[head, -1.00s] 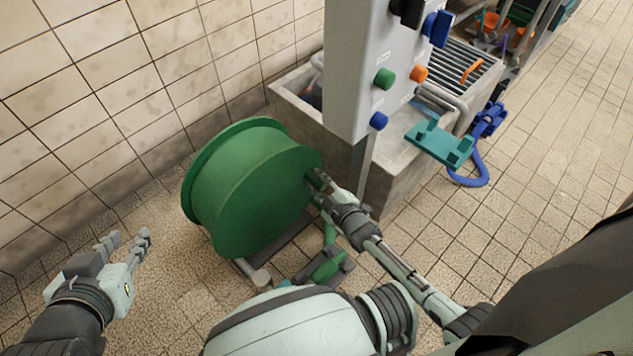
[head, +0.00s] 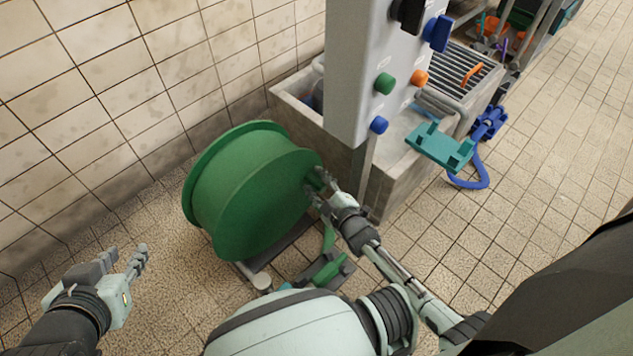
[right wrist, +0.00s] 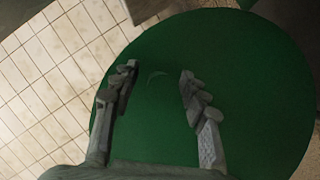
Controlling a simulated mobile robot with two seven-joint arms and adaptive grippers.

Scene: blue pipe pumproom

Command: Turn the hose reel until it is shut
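The green hose reel (head: 245,195) stands on the floor against the tiled wall, left of the grey control box, on a low frame. My right gripper (head: 318,185) is at the reel's right side face. Whether the fingertips touch the disc cannot be told. My left gripper (head: 125,258) is open and empty at the lower left, apart from the reel.
A grey control box (head: 370,70) with coloured knobs stands right of the reel, before a stone trough (head: 400,185). A teal bracket (head: 440,147) and blue hose (head: 470,182) are further right. Green parts (head: 328,268) lie below the reel. Tiled floor at right is free.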

